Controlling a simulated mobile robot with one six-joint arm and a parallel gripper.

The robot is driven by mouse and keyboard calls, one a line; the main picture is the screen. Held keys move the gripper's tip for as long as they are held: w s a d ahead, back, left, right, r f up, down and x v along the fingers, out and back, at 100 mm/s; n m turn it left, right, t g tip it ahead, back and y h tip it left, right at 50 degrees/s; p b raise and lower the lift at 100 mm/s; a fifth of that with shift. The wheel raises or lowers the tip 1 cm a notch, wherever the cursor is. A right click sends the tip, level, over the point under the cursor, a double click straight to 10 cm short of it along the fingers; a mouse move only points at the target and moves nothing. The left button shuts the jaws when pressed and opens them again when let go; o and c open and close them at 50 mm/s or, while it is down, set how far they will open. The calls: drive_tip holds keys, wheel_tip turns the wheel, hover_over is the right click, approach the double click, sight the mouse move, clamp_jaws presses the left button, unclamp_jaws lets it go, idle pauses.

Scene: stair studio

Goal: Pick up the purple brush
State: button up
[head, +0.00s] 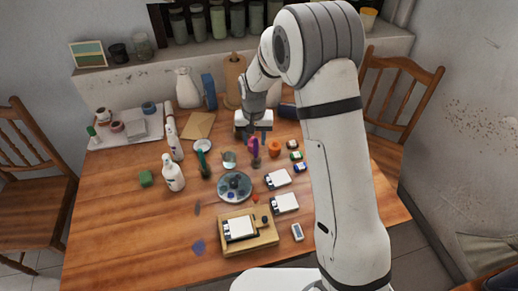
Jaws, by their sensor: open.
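The purple brush (255,147) shows as a small upright purple and pink shape near the middle of the wooden table (120,215). My gripper (253,136) points down right at its upper end, with the fingers apart to the left and right. I cannot tell whether the brush top is between the fingers or just in front of them. The lower part of the brush is small and dark, and its support is unclear.
A round palette (234,187) and a glass cup (229,160) lie near the brush. An orange pot (274,148) and small jars (295,155) stand to its right. White bottles (173,174) stand left, a paper roll (235,80) behind. The front left tabletop is clear.

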sight(256, 146)
drive_tip(key=f, duration=0.3)
drive_tip(key=shift+s+d+f+p, duration=0.15)
drive_tip(key=shift+d+f+p, duration=0.05)
drive_tip(key=shift+f+p, duration=0.15)
clamp_jaws()
